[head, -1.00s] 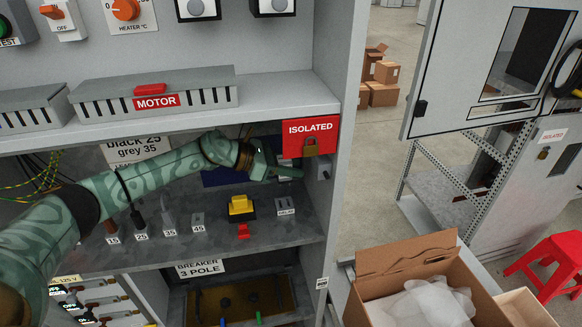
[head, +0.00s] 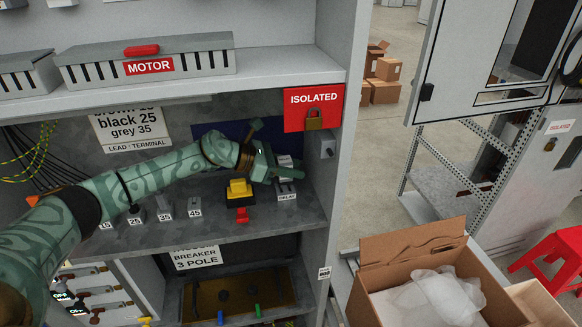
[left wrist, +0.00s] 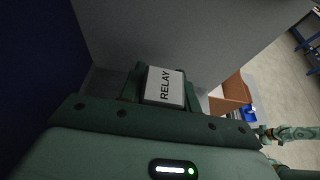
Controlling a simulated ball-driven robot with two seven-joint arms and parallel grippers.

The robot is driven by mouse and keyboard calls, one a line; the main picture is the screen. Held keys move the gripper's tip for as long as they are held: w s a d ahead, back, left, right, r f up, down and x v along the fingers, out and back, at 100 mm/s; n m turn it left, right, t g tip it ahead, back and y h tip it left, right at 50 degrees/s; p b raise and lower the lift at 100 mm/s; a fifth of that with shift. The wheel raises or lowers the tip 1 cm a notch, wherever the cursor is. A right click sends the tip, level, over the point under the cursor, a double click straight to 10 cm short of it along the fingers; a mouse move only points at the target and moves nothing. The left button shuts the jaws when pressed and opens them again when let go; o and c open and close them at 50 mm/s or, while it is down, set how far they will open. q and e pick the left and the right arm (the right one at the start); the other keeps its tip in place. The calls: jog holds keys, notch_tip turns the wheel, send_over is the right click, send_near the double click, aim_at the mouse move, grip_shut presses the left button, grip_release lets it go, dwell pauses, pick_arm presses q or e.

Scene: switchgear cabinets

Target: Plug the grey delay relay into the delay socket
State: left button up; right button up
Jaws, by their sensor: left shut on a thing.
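My left gripper (head: 284,172) is shut on the grey relay (head: 285,161), inside the cabinet at the right end of the middle shelf. In the left wrist view the relay (left wrist: 165,87) shows a pale face lettered RELAY between the fingers. The delay socket (head: 287,190), a small grey block with a DELAY label, is on the shelf just below the gripper. The fingers hide part of the relay and the socket's top, so I cannot tell whether the two touch.
A yellow-and-black block (head: 239,190) stands just left of the socket, with a red piece (head: 242,215) before it. The cabinet's side wall, a red ISOLATED sign (head: 313,105) and its padlock (head: 314,119) are close on the right. Numbered terminals (head: 165,209) stand further left.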

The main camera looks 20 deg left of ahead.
pick_arm(q)
jog(key=shift+b, duration=0.6)
dwell(1.3)
jog(key=shift+f+b, duration=1.1)
jog(key=shift+f, duration=0.1)
jog(key=o, duration=1.1)
notch_tip(320, 180, up, 3)
jog(key=shift+f, duration=0.2)
jog(key=s+d+r+b, duration=0.2)
jog(key=s+d+r, duration=0.3)
jog(key=s+r, duration=0.5)
jog(key=s, duration=0.2)
jog(key=shift+s+d+r, duration=0.2)
jog(key=shift+s+d, duration=0.2)
